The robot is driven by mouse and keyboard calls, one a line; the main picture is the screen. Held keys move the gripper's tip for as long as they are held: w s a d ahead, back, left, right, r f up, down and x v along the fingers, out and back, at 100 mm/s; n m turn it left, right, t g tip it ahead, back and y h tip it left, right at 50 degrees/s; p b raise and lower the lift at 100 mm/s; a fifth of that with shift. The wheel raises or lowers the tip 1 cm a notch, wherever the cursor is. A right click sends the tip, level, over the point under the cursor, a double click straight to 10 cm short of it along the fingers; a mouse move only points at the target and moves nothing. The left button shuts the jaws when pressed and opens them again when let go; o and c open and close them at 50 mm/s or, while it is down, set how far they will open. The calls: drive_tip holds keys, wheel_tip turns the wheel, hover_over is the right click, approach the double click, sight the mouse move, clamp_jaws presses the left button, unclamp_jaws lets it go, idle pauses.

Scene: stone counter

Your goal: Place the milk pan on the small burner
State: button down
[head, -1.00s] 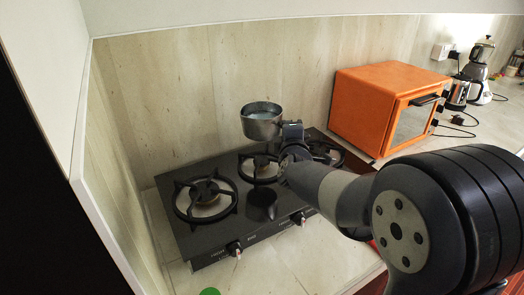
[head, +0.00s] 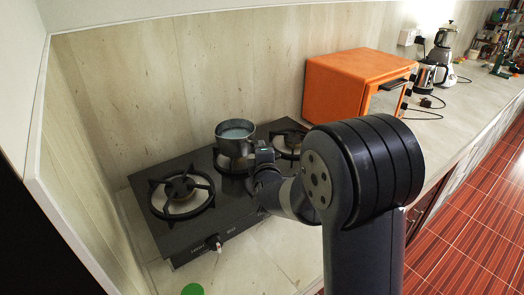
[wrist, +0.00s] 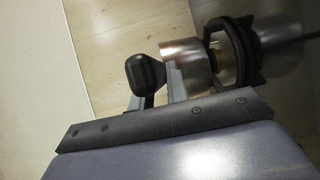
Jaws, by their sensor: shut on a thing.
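The milk pan (head: 235,141) is a small, upright metal pot with pale contents, over the middle burner of the black stove. The middle burner (head: 231,167), the small one, is partly hidden by the pan; I cannot tell whether the pan touches its grate. My gripper (head: 263,155) is at the pan's right side, shut on its handle. In the wrist view the black handle (wrist: 146,72) and metal pan wall (wrist: 186,66) show close beside the black burner grate (wrist: 243,50).
The left burner (head: 181,192) is empty. The right burner (head: 290,142) is partly hidden by my arm. A wall stands behind the stove.

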drive_tip(key=shift+r, duration=0.1)
drive_tip(key=c, duration=1.8)
unclamp_jaws()
drive_tip(key=shift+f, duration=0.2)
drive_tip(key=o, duration=0.4)
drive_tip(key=shift+s+r, duration=0.15)
drive_tip(key=s, duration=0.4)
drive_tip(key=s+b, duration=0.1)
drive_tip(key=s, duration=0.3)
drive_tip(key=s+r, duration=0.1)
drive_tip(key=s, duration=0.2)
drive_tip(key=shift+s+d+b, duration=0.35)
drive_tip(key=shift+s+b, duration=0.05)
